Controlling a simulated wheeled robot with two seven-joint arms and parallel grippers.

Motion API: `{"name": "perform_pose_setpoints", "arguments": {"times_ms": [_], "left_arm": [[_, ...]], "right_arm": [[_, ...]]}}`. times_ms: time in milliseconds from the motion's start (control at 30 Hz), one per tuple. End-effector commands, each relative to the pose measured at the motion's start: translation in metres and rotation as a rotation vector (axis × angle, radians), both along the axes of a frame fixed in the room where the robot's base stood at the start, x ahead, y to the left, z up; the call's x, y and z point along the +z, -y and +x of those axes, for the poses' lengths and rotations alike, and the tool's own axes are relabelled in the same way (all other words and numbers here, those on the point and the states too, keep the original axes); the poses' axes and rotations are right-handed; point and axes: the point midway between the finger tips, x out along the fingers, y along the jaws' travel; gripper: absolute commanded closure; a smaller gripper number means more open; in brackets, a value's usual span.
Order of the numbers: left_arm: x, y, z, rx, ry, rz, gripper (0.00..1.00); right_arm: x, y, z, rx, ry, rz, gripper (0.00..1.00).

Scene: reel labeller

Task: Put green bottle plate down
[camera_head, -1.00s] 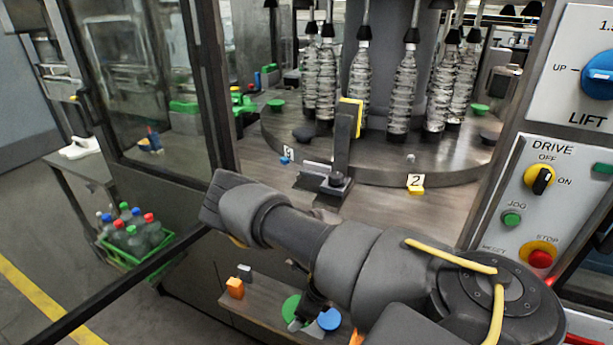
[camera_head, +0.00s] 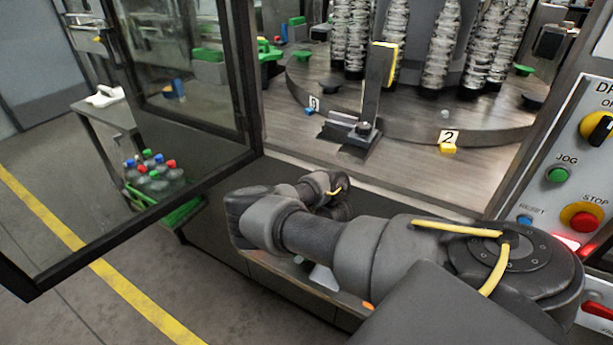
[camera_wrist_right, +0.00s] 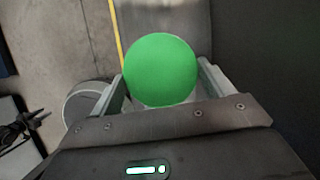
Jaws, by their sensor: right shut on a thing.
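The green bottle plate (camera_wrist_right: 160,70) is a round, flat green disc in the right wrist view. It sits between the two fingers of my right gripper (camera_wrist_right: 162,82), which is shut on it. In the head view my right arm reaches in from the lower right and bends at the wrist in front of the machine. The gripper and the green plate are hidden there behind the arm. My left gripper is in neither view.
A shelf (camera_head: 285,272) runs below the machine table, partly covered by my arm. The open glass door (camera_head: 185,130) stands at the left. Marker 2 (camera_head: 448,147) and the bottle carousel (camera_head: 420,125) are behind. The control panel (camera_head: 570,180) is at the right.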

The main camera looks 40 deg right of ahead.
Motion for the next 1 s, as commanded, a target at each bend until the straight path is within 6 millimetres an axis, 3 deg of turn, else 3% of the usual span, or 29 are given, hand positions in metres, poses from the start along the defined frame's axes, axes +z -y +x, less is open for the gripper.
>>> {"name": "perform_pose_setpoints", "arguments": {"times_ms": [267,500,933,967,1000], "left_arm": [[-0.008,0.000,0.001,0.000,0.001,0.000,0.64],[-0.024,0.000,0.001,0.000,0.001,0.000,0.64],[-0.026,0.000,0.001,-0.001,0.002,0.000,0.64],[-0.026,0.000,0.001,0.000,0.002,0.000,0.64],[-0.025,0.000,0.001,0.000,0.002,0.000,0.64]], "right_arm": [[-0.010,0.004,0.007,0.000,0.001,0.000,0.47],[-0.041,0.005,0.009,0.001,-0.001,-0.001,0.47],[-0.046,0.005,0.009,-0.001,0.001,0.000,0.47],[-0.046,0.005,0.009,-0.001,0.000,-0.001,0.18],[-0.045,0.005,0.009,-0.001,0.001,0.000,0.13]]}}
